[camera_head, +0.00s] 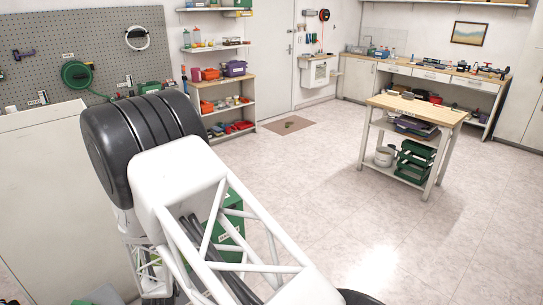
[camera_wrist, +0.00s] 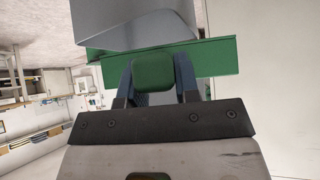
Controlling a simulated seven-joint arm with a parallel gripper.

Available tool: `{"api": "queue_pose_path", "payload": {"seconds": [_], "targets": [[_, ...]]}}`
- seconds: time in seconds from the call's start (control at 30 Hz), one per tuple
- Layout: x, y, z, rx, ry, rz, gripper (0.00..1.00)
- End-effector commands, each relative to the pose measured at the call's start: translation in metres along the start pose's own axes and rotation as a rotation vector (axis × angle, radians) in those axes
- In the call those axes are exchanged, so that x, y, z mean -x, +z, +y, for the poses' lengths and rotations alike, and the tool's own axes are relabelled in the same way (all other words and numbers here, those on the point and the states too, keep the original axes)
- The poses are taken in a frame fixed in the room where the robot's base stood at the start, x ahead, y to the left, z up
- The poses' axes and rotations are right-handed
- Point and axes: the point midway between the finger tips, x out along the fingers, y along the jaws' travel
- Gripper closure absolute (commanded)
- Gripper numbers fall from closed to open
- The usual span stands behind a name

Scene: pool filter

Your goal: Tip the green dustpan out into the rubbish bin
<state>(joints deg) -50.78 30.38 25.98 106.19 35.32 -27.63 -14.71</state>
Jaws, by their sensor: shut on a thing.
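In the wrist view my gripper (camera_wrist: 156,75) is shut on the green handle of the dustpan (camera_wrist: 215,55). The fingers stand on either side of the handle, and the wide green part shows beyond them. A smooth grey surface (camera_wrist: 130,25) covers part of the green at the top; I cannot tell what it is. The inside of the dustpan is hidden. In the head view a green box with white labels (camera_head: 236,207) stands behind my arm, mostly covered; I cannot tell whether it is the rubbish bin. My gripper does not show clearly there.
A wooden-topped trolley (camera_head: 418,107) stands right of centre with green crates (camera_head: 413,160) below. A shelf unit (camera_head: 222,104) and a pegboard (camera_head: 60,62) line the left wall. A mat (camera_head: 286,125) lies by the door. The middle floor is clear.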

Motion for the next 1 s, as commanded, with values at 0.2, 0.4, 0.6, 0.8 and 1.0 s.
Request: {"api": "queue_pose_path", "payload": {"seconds": [0.2, 0.4, 0.6, 0.8, 1.0], "targets": [[-0.006, -0.031, 0.058, -0.056, 0.051, 0.001, 0.99], [-0.009, -0.054, 0.111, -0.104, 0.096, 0.001, 0.99], [-0.009, -0.076, 0.166, -0.152, 0.140, 0.001, 0.99], [-0.006, -0.095, 0.221, -0.198, 0.184, 0.002, 0.99], [-0.001, -0.110, 0.278, -0.245, 0.228, 0.001, 0.99]]}}
